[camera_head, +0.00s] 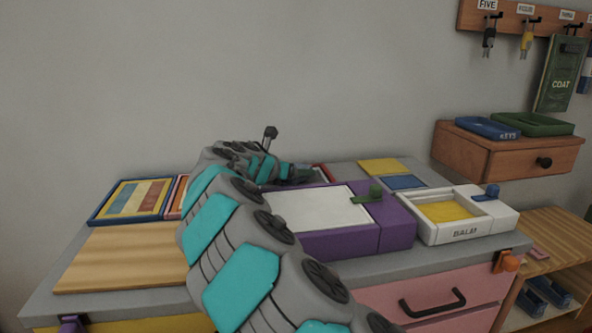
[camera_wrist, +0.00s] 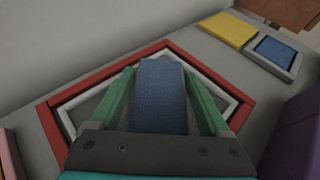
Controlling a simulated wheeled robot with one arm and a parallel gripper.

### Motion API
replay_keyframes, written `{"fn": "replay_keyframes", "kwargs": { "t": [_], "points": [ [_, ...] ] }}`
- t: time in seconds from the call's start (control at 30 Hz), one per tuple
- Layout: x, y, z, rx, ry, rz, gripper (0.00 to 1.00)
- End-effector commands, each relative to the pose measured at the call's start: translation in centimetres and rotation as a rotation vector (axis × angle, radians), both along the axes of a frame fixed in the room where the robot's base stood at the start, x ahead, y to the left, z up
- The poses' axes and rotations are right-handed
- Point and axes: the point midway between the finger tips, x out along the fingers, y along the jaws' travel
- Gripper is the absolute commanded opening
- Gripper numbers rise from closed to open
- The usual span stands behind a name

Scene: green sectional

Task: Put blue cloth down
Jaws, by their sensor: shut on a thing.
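My gripper (camera_wrist: 160,74) has green fingers and is shut on a blue cloth (camera_wrist: 160,98), a folded-looking strip between the two fingers. The gripper is over a red-framed tray (camera_wrist: 52,128) with a white inner rim and grey floor. I cannot tell whether the cloth touches the tray floor. In the head view my gripper (camera_head: 304,173) is behind the purple box, with only part of it showing. My arm crosses the middle of that view, and I cannot make out the held cloth there.
A purple box (camera_head: 398,228) with a white top stands in front of the tray. A white bin (camera_head: 464,231) is to its right. A yellow square (camera_head: 380,166) and a blue square (camera_head: 403,182) lie behind. A striped panel (camera_head: 132,198) and wooden board (camera_head: 120,258) are left.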

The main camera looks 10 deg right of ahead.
Motion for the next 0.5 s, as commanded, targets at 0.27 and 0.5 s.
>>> {"fn": "replay_keyframes", "kwargs": {
  "t": [0.27,0.5],
  "points": [
    [-0.01,0.01,-0.01,0.001,-0.001,0.000,0.27],
    [-0.02,0.02,-0.08,0.001,-0.001,0.000,1.00]
  ]
}}
